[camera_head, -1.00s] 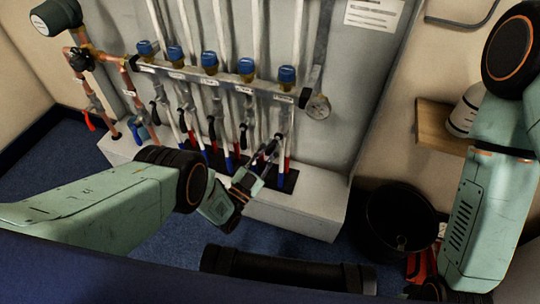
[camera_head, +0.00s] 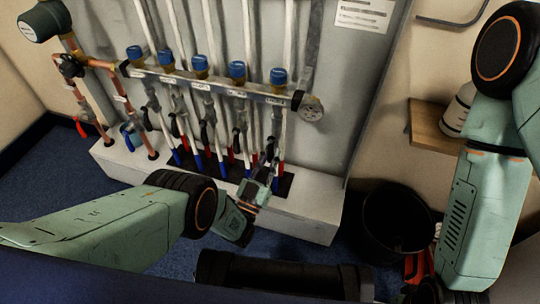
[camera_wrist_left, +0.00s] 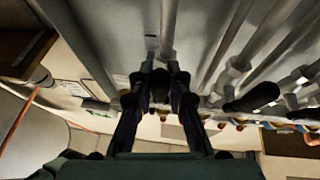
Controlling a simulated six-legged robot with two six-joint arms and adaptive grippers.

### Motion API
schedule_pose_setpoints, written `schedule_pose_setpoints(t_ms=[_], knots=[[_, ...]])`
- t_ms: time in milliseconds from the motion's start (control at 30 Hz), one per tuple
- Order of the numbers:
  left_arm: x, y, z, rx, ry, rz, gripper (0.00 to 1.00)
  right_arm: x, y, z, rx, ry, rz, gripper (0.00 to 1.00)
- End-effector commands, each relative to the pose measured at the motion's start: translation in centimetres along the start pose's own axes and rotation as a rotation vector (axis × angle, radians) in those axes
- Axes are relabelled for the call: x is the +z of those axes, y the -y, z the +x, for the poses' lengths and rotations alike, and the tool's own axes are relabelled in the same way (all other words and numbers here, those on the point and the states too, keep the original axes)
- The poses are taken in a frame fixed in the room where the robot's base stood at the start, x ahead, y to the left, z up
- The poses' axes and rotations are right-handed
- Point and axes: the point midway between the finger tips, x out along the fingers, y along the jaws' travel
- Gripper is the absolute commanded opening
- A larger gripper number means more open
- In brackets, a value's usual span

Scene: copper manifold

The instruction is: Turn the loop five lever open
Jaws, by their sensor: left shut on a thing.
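The loop five lever (camera_head: 270,148) is the dark lever on the rightmost loop valve, low at the right end of the manifold. My left gripper (camera_head: 267,174) reaches up to it from below, and its fingers are shut on the lever. In the left wrist view my left gripper (camera_wrist_left: 160,100) has both fingers close around the dark lever (camera_wrist_left: 160,84). The fingers hide part of the lever, so its exact angle is hard to read.
Several similar dark levers, including one (camera_head: 240,141), stand to the left along the manifold bar (camera_head: 215,84). A neighbouring lever (camera_wrist_left: 252,97) is close in the left wrist view. A white ledge (camera_head: 310,210) runs below. A black bin (camera_head: 395,222) stands right.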

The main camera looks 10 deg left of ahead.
Motion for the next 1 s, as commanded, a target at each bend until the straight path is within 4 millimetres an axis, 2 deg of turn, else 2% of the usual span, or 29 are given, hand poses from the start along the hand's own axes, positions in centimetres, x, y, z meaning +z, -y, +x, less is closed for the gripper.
schedule_pose_setpoints(t_ms=[233,267,533,833,1000], knots=[[-0.2,-0.1,0.3,0.001,-0.003,-0.003,0.0,0.0,0.0,0.0,0.0,0.0,0.0,0.4],[-0.2,-0.1,0.3,0.001,-0.003,-0.003,0.17,0.0,0.0,0.0,0.0,0.0,0.0,0.4],[-0.1,-0.1,0.1,0.001,-0.001,-0.001,0.4,0.0,0.0,0.0,0.0,0.0,0.0,0.4],[0.0,-0.1,0.0,0.001,0.001,-0.001,0.4,0.0,0.0,0.0,0.0,0.001,0.0,0.4],[0.1,-0.1,-1.8,0.0,0.004,-0.001,0.4,0.0,0.0,0.0,0.0,0.0,0.0,0.4]])
